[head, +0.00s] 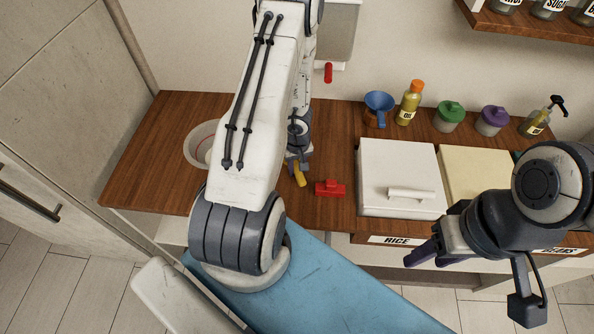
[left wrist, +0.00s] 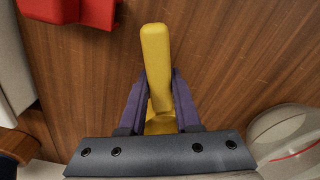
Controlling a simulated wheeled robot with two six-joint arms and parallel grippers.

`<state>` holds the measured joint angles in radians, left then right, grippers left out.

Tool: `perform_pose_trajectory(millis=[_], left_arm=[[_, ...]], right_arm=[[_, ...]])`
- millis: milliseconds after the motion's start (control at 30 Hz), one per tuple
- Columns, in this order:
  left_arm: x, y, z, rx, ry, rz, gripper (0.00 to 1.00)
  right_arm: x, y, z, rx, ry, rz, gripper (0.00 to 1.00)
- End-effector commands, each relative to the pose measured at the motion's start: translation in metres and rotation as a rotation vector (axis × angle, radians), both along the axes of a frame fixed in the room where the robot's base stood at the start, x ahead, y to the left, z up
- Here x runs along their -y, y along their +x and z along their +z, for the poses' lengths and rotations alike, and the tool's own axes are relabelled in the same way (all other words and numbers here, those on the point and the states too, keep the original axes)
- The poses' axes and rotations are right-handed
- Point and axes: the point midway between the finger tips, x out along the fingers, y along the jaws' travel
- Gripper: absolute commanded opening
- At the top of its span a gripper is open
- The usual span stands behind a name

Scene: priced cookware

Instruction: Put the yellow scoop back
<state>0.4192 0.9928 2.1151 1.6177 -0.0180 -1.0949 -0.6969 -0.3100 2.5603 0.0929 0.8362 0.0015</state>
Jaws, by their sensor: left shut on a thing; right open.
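The yellow scoop (head: 300,178) is over the wooden counter, left of a red block-like item. In the left wrist view its yellow handle (left wrist: 155,50) stands between the purple fingers of my left gripper (left wrist: 158,85), which is shut on it. My arm partly hides this gripper (head: 294,164) in the head view. The scoop's lower part is mostly hidden by the gripper. I cannot tell whether the scoop touches the counter. My right gripper (head: 424,252) is open and empty in front of the RICE bin (head: 397,160).
The red item (head: 330,188) lies close right of the scoop. A pale bowl (head: 199,135) stands at left, partly behind my arm. A cream-lidded bin (head: 473,172) is beside the RICE bin. A blue funnel-like item (head: 379,105), bottles and lidded jars line the back.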

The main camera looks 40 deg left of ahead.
Motion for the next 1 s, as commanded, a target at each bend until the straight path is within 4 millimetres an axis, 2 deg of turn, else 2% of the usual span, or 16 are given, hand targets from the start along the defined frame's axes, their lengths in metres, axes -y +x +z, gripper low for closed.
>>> perform_pose_trajectory(millis=[200,233,300,667,767,1000], left_arm=[[0.0,0.0,-0.003,0.0,0.0,-0.001,0.0],[0.0,0.0,-0.002,0.0,0.0,-0.001,0.39],[0.0,0.0,-0.001,0.0,0.0,-0.001,0.62],[0.0,0.0,0.002,0.0,0.0,0.0,0.62],[0.0,0.0,0.011,0.0,0.0,0.0,0.62],[0.001,-0.001,0.05,0.0,0.0,-0.002,0.62]], right_arm=[[0.0,0.0,-0.003,0.001,0.001,0.0,0.5],[0.0,0.0,-0.002,0.0,0.0,0.0,0.5],[0.0,0.0,-0.001,0.0,0.0,0.0,0.5],[0.0,0.0,0.002,0.0,0.0,0.0,0.5],[0.0,0.0,0.011,0.0,0.0,0.0,0.5],[0.0,0.0,0.048,0.0,0.0,-0.001,0.5]])
